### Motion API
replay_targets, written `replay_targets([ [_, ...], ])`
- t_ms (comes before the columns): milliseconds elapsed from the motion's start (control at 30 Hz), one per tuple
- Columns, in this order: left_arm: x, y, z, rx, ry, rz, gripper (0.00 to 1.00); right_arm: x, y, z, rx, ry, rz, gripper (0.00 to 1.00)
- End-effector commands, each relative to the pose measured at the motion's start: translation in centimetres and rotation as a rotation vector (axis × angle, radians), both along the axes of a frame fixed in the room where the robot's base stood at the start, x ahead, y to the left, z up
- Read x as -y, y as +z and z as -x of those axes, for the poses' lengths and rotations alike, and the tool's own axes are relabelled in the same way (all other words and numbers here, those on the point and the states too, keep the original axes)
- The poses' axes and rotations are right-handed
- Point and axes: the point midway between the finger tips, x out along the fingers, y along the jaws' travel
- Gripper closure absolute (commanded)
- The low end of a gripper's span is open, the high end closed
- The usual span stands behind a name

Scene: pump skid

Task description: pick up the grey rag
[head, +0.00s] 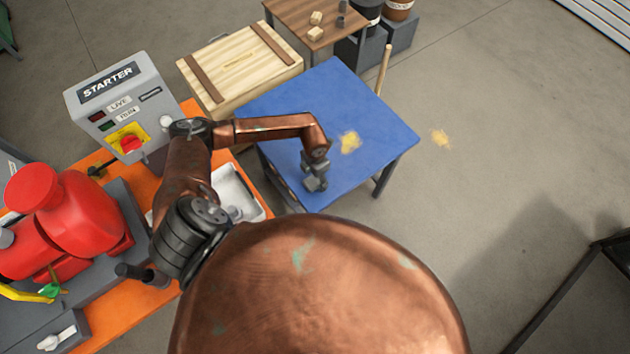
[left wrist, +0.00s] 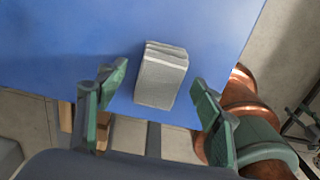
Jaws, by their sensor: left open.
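The grey rag (left wrist: 161,76) is a folded, layered bundle on the blue table (left wrist: 70,40), near the table's edge in the left wrist view. My left gripper (left wrist: 155,84) is open, with its two green-grey fingers on either side of the rag in that view and apart from it. In the head view my left gripper (head: 316,178) is over the near edge of the blue table (head: 295,105). There the gripper mostly covers the rag, and I cannot clearly tell it apart. My right gripper is not in view.
A yellowish patch (head: 349,142) lies on the blue table beyond the gripper. A starter box (head: 118,100) and red pump (head: 70,215) are left.

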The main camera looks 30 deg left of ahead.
Motion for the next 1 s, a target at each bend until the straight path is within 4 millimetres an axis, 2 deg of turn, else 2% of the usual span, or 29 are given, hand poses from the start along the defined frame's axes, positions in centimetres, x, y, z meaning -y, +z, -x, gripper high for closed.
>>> replay_targets([
  [167,-0.04,0.01,0.05,0.0,0.001,0.0,0.41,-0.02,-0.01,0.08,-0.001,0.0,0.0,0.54],
  [800,-0.04,0.03,0.05,-0.001,0.001,0.0,0.84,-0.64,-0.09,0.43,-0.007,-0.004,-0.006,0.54],
  [1000,-0.04,0.05,0.04,0.0,0.001,0.0,0.84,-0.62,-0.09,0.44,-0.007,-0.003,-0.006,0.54],
])
